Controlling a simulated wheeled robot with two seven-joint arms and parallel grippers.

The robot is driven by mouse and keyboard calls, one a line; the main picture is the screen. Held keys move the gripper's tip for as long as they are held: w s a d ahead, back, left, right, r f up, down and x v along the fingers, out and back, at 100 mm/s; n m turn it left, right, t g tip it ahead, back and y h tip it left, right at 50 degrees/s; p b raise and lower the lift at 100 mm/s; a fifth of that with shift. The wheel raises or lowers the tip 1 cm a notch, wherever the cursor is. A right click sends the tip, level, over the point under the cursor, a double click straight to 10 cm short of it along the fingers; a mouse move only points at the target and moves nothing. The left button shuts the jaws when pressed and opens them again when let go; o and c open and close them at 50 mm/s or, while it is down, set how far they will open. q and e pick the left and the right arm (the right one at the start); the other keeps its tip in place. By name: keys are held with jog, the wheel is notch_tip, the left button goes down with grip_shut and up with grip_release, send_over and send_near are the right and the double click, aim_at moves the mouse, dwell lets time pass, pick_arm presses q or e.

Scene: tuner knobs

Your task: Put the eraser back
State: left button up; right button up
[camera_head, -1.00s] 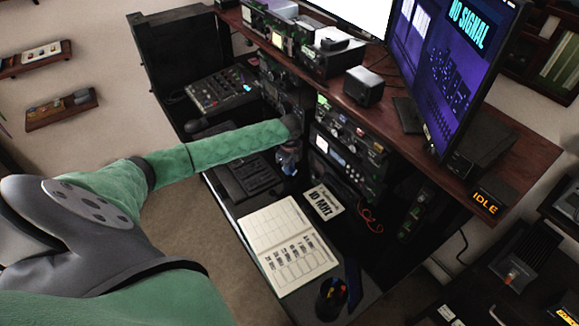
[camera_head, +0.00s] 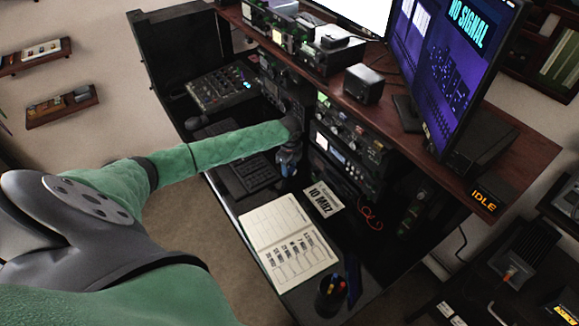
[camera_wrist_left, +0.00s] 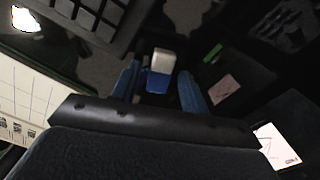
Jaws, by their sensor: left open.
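The eraser (camera_wrist_left: 160,72), with a pale end and a blue sleeve, shows in the left wrist view on a dark surface. My left gripper (camera_wrist_left: 160,88) is open, with one blue finger on each side of the eraser. A gap shows between the eraser and the right finger. The left finger is very close to it, and I cannot tell whether they touch. In the head view my left gripper (camera_head: 288,164) is low over the desk, in front of the rack, and I cannot make out the eraser there. My right gripper is out of view.
A keyboard (camera_head: 248,176) lies left of the gripper. A 10 MHZ card (camera_head: 323,199), an open notebook (camera_head: 285,240) and a pen cup (camera_head: 331,296) are on the desk. Rack equipment (camera_head: 348,150) stands close to the right, under a wooden shelf (camera_head: 445,165).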

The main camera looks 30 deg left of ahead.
aim_at(290, 168)
pick_arm(q)
jog(key=shift+r, duration=0.3)
notch_tip(290, 168, up, 6)
jog(key=shift+f+b, duration=0.2)
jog(key=shift+b, duration=1.05)
notch_tip(290, 168, up, 6)
jog(key=shift+f+b, duration=0.1)
jog(key=shift+b, duration=0.6)
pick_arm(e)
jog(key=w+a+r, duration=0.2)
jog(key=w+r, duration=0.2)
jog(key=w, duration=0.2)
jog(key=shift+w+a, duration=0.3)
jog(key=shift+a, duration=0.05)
